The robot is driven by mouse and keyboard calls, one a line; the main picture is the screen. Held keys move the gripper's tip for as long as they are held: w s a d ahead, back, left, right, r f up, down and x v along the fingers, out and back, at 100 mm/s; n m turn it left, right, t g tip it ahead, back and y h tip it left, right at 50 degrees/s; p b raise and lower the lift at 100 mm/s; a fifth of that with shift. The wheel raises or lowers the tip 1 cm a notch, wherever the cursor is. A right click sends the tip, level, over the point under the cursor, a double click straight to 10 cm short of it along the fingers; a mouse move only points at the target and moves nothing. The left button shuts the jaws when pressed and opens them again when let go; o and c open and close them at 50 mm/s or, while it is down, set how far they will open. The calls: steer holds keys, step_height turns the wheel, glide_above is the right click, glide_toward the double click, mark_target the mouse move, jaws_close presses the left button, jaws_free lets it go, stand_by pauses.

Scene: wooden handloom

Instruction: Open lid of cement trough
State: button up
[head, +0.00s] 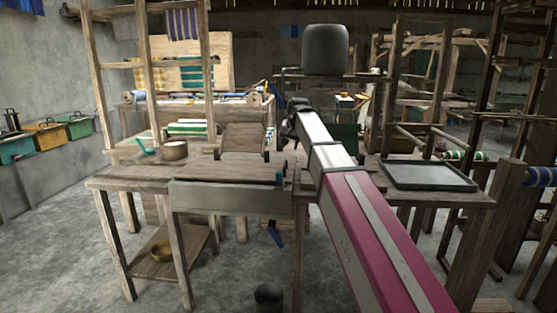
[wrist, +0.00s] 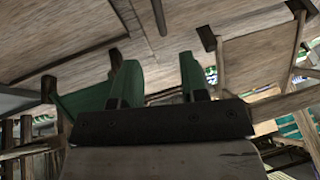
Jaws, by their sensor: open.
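The grey cement trough (head: 225,200) is set in the front of the wooden table in the head view. A flat wooden lid (head: 225,172) appears to lie over its top, looking shut. A small blue part shows at its right end. My gripper is at the far end of my arm in the head view, small and dark, above and to the right of the trough. In the wrist view my gripper (wrist: 157,82) is open, with two dark green fingers apart and nothing between them. I cannot identify the trough or lid for certain in the wrist view.
A small pot (head: 174,151) stands on the table behind the trough. A grey tray (head: 428,176) lies at the right. A wooden panel (head: 243,137) leans behind the table. A dark tank (head: 325,50) stands above, and loom frames crowd the back and right.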

mark_target(286, 163)
steer(key=x, duration=1)
steer(key=shift+w+f, duration=0.2)
steer(key=shift+f, duration=0.1)
jaws_close()
